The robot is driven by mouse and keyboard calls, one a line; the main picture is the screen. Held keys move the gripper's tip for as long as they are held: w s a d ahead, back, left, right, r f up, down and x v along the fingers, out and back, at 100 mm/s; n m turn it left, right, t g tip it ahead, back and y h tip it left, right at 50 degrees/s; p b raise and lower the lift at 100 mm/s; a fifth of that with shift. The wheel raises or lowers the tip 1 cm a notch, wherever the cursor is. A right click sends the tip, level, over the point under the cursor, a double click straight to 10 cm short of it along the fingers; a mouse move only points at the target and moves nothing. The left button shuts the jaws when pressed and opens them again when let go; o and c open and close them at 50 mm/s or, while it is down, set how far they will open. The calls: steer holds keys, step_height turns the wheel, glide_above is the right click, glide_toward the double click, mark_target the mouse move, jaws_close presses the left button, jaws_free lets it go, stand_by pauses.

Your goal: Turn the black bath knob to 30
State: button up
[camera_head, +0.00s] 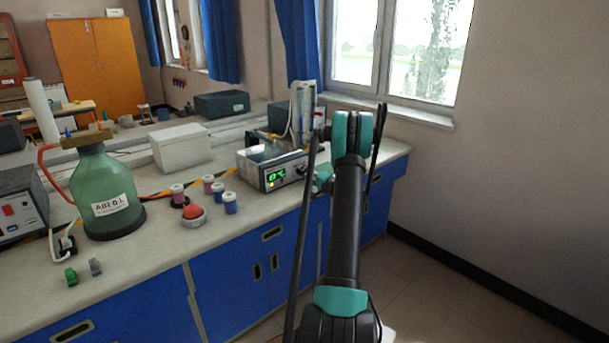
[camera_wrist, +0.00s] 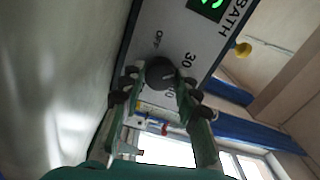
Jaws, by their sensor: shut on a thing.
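The bath (camera_head: 265,180) is a grey metal box with a lit green display, on the bench at the centre of the head view. Its front panel (camera_wrist: 205,42) shows in the wrist view, tilted, with the marks OFF and 30 and the word BATH. The round black knob (camera_wrist: 159,71) sits on that panel. My gripper (camera_wrist: 159,90) has one finger on each side of the knob and is shut on it. Where the knob's pointer stands is hard to tell. In the head view, my arm reaches the bath's front right, and the fingertips are small there.
A red button (camera_head: 193,212) and several small capped jars (camera_head: 230,203) stand left of the bath. A green jug (camera_head: 103,195) and a white box (camera_head: 180,147) are farther left. A grey-white apparatus (camera_head: 303,112) stands behind the bath. The floor at right is clear.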

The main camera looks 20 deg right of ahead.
stand_by(0.4)
steer(key=o, duration=1.2)
steer(key=shift+c, duration=0.2)
steer(key=shift+s, duration=0.1)
steer(key=v, duration=1.2)
